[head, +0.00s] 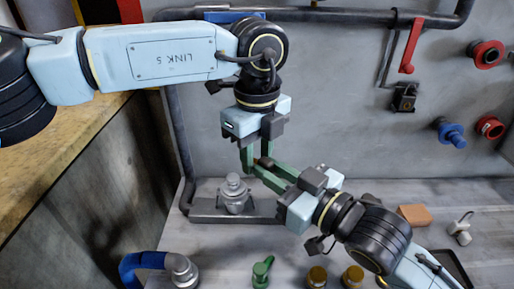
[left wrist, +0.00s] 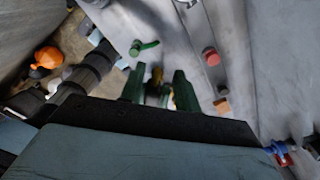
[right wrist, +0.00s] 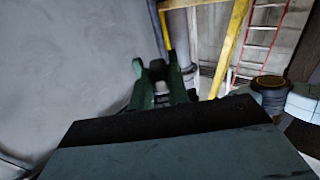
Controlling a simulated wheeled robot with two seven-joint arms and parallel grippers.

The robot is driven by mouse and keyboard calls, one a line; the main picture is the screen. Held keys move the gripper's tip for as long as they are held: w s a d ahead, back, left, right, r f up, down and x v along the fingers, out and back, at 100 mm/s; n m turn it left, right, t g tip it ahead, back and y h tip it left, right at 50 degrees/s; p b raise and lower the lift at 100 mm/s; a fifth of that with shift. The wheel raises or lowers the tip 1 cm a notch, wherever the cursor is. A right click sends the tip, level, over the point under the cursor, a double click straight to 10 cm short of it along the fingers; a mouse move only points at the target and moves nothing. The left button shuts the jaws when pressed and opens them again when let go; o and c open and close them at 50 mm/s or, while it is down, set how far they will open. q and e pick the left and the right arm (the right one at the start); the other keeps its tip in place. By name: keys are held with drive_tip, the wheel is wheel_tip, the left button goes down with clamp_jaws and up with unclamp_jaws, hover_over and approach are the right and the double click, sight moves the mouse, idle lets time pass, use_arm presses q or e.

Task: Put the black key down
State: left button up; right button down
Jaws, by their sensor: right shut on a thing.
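My right gripper (head: 261,168) reaches up and left from the lower right and is shut on a small dark thing (head: 266,162), apparently the black key, mostly hidden between the fingers. My left gripper (head: 257,163) points down from above, its fingers apart, very close to the right fingertips. I cannot tell whether it touches the dark thing. Its spread fingers also show in the left wrist view (left wrist: 158,92). In the right wrist view, the green fingers of my right gripper (right wrist: 158,80) are in sight, but the key is not clear.
Below the grippers, a grey metal fitting (head: 233,196) stands on a bracket on the ledge. A green-handled valve (head: 262,270), brass knobs (head: 317,277) and a blue-handled pipe (head: 145,260) are nearer. An orange block (head: 414,214) lies right. A red lever (head: 411,46) hangs on the wall.

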use_arm(q)
clamp_jaws()
use_arm(e)
drive_tip(key=c, duration=1.3)
unclamp_jaws()
drive_tip(key=shift+o, duration=0.2)
